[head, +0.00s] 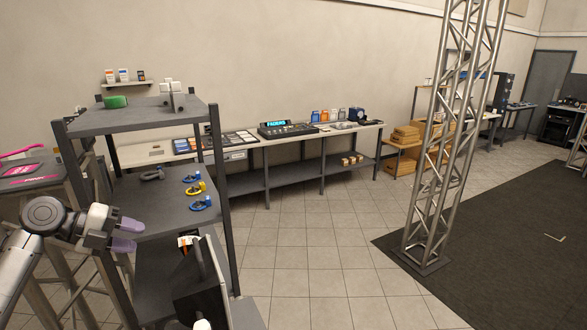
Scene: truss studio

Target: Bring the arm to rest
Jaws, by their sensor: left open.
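My left gripper (126,234) is at the lower left, with its arm coming in from the left edge. Its two purple-tipped fingers are apart with nothing between them. It is beside the left edge of the grey shelf rack (140,119), at about the height of the rack's middle shelf (163,211).
The middle shelf holds blue and yellow clamps (194,189) and a grey ring-like item (152,174). A green item (115,102) is on top. A long bench (277,143) runs along the wall. A metal truss (448,130) stands right of centre. Tiled floor between is clear.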

